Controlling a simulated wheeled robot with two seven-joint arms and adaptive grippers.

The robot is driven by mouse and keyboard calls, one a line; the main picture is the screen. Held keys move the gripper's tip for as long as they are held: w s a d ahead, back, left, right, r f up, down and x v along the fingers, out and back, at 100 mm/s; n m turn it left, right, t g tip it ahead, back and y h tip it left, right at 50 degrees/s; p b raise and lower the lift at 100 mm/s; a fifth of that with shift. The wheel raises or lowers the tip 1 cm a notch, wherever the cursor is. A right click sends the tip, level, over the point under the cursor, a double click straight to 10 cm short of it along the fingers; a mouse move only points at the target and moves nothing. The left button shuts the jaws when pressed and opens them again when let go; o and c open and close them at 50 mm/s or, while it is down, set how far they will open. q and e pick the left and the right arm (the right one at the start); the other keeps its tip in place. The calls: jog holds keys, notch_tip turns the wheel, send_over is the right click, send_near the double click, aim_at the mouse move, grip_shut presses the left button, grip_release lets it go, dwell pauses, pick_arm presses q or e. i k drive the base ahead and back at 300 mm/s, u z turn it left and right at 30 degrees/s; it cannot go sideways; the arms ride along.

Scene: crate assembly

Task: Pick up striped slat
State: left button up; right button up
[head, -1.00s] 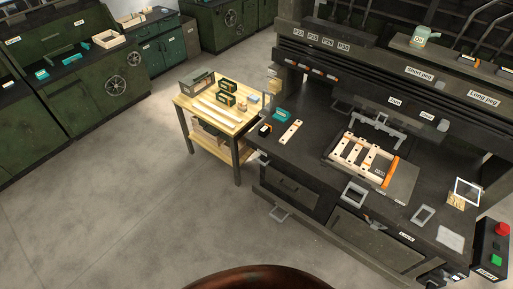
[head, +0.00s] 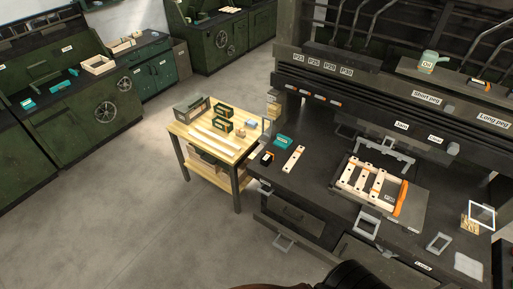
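A pale slat (head: 293,159) with an orange mark near its far end and dark spots lies alone on the dark workbench, left of the crate. It may be the striped slat, but its markings are too small to read surely. The partly assembled crate (head: 352,188) of pale slats, with an orange part (head: 401,199) along its right side, sits on a grey plate (head: 412,212). Neither of my grippers shows in this view.
A small wooden table (head: 181,128) left of the workbench (head: 310,187) holds several pale strips and green boxes (head: 222,125). A teal item (head: 283,141) and a small black item (head: 267,158) lie near the slat. Open floor (head: 130,210) lies at lower left.

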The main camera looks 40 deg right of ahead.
aim_at(287, 166)
jog(key=u, duration=0.1)
jog(key=i, duration=1.05)
jog(key=z, duration=0.7)
jog(key=i, duration=0.75)
jog(key=z, duration=0.85)
